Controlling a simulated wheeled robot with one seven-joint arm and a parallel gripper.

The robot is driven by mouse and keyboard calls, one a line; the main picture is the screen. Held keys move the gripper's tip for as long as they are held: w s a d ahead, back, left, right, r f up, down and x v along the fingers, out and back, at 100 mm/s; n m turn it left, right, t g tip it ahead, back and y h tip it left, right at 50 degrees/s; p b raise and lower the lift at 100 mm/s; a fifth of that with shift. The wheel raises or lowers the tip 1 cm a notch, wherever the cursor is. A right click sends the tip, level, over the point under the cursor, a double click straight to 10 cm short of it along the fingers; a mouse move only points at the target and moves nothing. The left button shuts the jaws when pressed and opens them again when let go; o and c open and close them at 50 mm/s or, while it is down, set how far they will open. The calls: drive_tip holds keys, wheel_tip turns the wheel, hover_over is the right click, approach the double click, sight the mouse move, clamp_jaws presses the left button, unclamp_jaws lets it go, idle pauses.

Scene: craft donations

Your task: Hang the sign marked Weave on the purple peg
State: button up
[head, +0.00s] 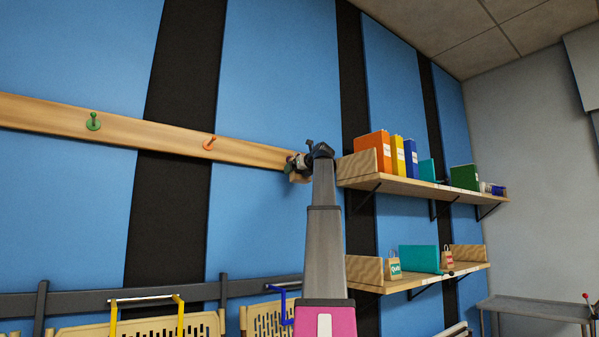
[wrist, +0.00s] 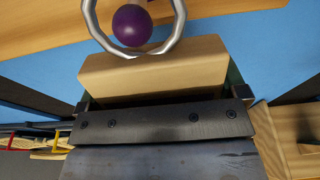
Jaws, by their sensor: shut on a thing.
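My gripper (head: 303,163) is at the right end of the wooden peg rail (head: 160,137) in the head view. It is shut on a tan block-like sign (wrist: 150,75) with a silver ring at its top (wrist: 92,27), seen in the wrist view. The sign's lettering does not show. The round head of the purple peg (wrist: 132,25) appears inside the ring in the wrist view. I cannot tell how far the ring is over the peg. In the head view the gripper and arm largely hide the peg and sign.
The rail also has a green peg (head: 93,122) and an orange peg (head: 209,142) to the left. Just right of my gripper, an upper shelf (head: 420,188) holds boxes; a lower shelf (head: 425,282) holds small bags. Tan crates hang low on the wall.

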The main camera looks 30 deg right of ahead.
drive_tip(key=shift+f+x, duration=0.15)
drive_tip(key=shift+x, duration=0.45)
drive_tip(key=shift+f+x, duration=0.15)
drive_tip(key=shift+x, duration=0.5)
drive_tip(key=o, duration=0.8)
drive_tip(key=shift+s, duration=0.1)
drive_tip(key=v, duration=1)
drive_tip(key=shift+s+r, duration=0.1)
drive_tip(key=shift+s, duration=0.3)
